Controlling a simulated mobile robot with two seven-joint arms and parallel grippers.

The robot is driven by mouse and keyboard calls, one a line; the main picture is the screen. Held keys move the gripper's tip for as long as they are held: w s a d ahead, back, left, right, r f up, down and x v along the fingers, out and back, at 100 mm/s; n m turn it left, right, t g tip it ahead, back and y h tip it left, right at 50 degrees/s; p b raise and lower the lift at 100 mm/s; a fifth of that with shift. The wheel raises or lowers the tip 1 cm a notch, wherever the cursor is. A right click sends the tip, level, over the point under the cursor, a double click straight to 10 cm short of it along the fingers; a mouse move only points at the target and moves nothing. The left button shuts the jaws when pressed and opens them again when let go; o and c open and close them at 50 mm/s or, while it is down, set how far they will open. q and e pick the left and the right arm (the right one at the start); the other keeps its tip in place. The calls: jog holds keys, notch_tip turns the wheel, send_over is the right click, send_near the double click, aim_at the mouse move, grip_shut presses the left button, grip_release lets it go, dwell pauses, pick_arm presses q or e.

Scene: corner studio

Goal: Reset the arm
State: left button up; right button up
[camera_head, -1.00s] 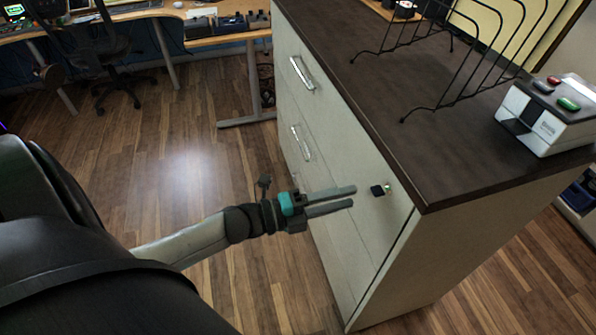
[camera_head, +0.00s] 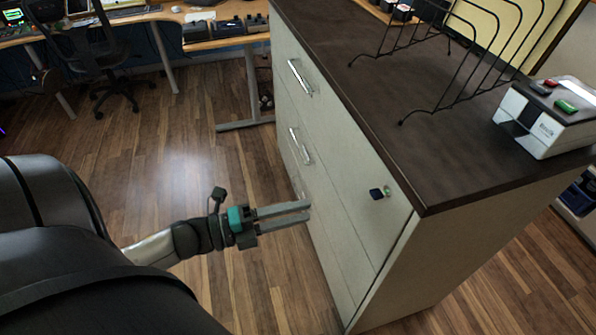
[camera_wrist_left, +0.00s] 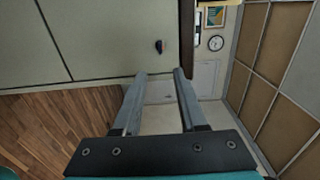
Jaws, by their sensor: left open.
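My left gripper (camera_head: 310,212) is open and empty, in front of the drawer side of the light-coloured cabinet (camera_head: 335,190). Its two fingers point right, toward the drawer fronts, below the dark key (camera_head: 377,193) in the lock. In the left wrist view both fingers (camera_wrist_left: 158,74) stand apart with nothing between them. The key (camera_wrist_left: 159,46) shows there beyond the fingers, against the cabinet front. My right gripper is not in view.
The cabinet's dark top (camera_head: 400,120) carries a black wire rack (camera_head: 470,80) and a white device with red and green buttons (camera_head: 550,115). Desks (camera_head: 215,40) and an office chair (camera_head: 95,60) stand at the back left. The wooden floor (camera_head: 170,140) between is clear.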

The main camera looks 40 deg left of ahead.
pick_arm(q)
jog(key=s+a+f+n+g+y+b, duration=0.1)
jog(key=s+a+f+n+y, duration=0.15)
jog(key=f+n+y, duration=0.7)
jog(key=s+a+f+n+g+b, duration=0.15)
jog(key=a+f+n, duration=0.3)
jog(key=f, duration=1.15)
jog(key=s+d+f+n+g, duration=0.4)
jog(key=s+f, duration=0.5)
jog(key=s, duration=0.3)
jog(key=s+d+f+n+g+y, duration=0.1)
jog(key=s+d+f+n+g, duration=0.4)
jog(key=s+f, duration=0.5)
jog(key=shift+s+d+g+b, duration=0.35)
jog(key=shift+s+d+g, duration=0.5)
jog(key=shift+s, duration=0.15)
jog(key=shift+o, duration=0.3)
jog(key=shift+f+y, duration=0.1)
jog(key=shift+y, duration=0.15)
